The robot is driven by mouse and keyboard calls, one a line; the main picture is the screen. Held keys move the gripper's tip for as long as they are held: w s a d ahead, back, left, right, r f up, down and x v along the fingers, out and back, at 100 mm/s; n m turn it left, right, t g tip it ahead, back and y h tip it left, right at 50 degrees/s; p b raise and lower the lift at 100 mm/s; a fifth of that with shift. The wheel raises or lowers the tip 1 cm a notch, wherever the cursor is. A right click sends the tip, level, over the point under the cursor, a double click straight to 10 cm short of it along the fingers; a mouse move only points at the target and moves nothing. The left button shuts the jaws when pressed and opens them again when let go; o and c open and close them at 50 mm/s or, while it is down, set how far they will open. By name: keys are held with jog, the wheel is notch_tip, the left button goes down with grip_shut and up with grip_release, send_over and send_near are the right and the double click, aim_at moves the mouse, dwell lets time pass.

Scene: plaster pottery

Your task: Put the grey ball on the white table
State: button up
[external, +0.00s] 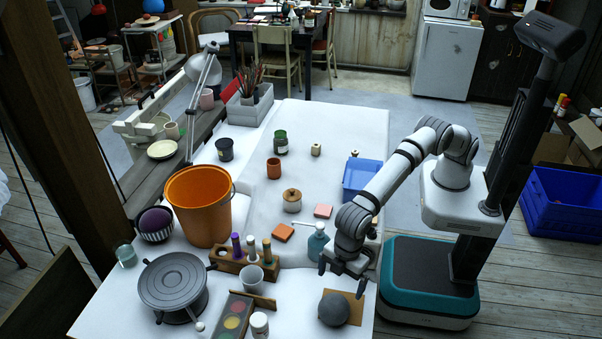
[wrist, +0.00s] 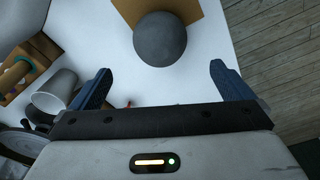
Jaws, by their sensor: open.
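The grey ball (external: 333,310) rests on a tan square board (external: 352,296) at the near right corner of the white table (external: 290,300). My gripper (external: 341,285) is open and empty, above and just behind the ball in the external view. Both blue fingers show in the wrist view (wrist: 158,82), apart from the ball. The white table (wrist: 215,60) shows around the board.
A teal bottle (external: 317,243) stands close behind my gripper, and a blue crate (external: 360,178) is farther back. Bare white surface lies between the cup and the ball.

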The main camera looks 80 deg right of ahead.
jog(key=w+d+r+m, duration=0.2)
jog(key=w+d+r, duration=0.25)
jog(key=d, duration=0.35)
jog(key=w+d+r+m, duration=0.1)
jog(key=w+d+r, duration=0.35)
jog(key=d, duration=0.45)
jog(key=d+r+m+t, duration=0.1)
jog(key=d+r+m, duration=0.3)
jog(key=d, duration=1.3)
jog(key=s+d+r+m, duration=0.1)
jog(key=s+d, duration=0.4)
jog(key=d, duration=0.5)
jog(key=s+d+r+m, duration=0.15)
jog(key=s+d, duration=0.25)
jog(key=d, duration=0.5)
jog(key=s+d+f+m+t+h, duration=0.1)
jog(key=s+d+f+m, duration=0.2)
jog(key=s+d, duration=0.7)
jog(key=s+f, duration=0.1)
jog(key=s, duration=0.2)
jog(key=shift+d+f, duration=0.2)
jog(key=shift+f, duration=0.15)
